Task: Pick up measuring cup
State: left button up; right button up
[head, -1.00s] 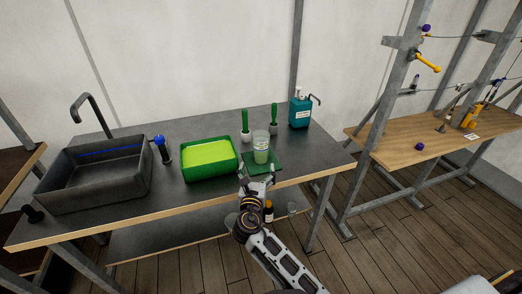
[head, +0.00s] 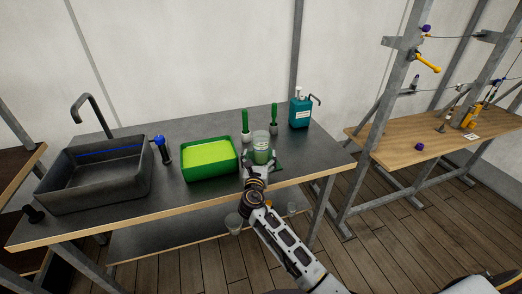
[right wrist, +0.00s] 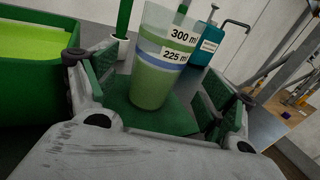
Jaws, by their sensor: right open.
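The measuring cup (head: 261,146) is clear, with green and blue bands, and stands upright on a green mat (head: 279,169) on the dark bench. In the right wrist view the cup (right wrist: 157,62) carries 300 and 225 ml labels. My right gripper (head: 257,165) is at the near side of the cup. In the right wrist view its open fingers (right wrist: 150,90) stand to the left and right of the cup, with gaps visible. The head view hides the cup's lower part behind the gripper. My left gripper is not in view.
A green tray (head: 184,173) stands close left of the cup. Two green-handled brushes (head: 245,126) and a teal soap dispenser (head: 300,112) stand behind it. A blue-topped item (head: 162,150) and a grey sink (head: 96,190) are further left. Bench is clear to the right.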

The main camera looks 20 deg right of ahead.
aim_at(260, 151)
jog(key=shift+w+d, duration=0.2)
jog(key=shift+w, duration=0.15)
jog(key=shift+w, duration=0.1)
jog(key=shift+x, duration=2.5)
jog(key=shift+c, duration=0.2)
jog(key=shift+r, duration=0.1)
jog(key=c, duration=1.2)
jog(key=shift+r, duration=0.1)
jog(key=shift+c, duration=0.2)
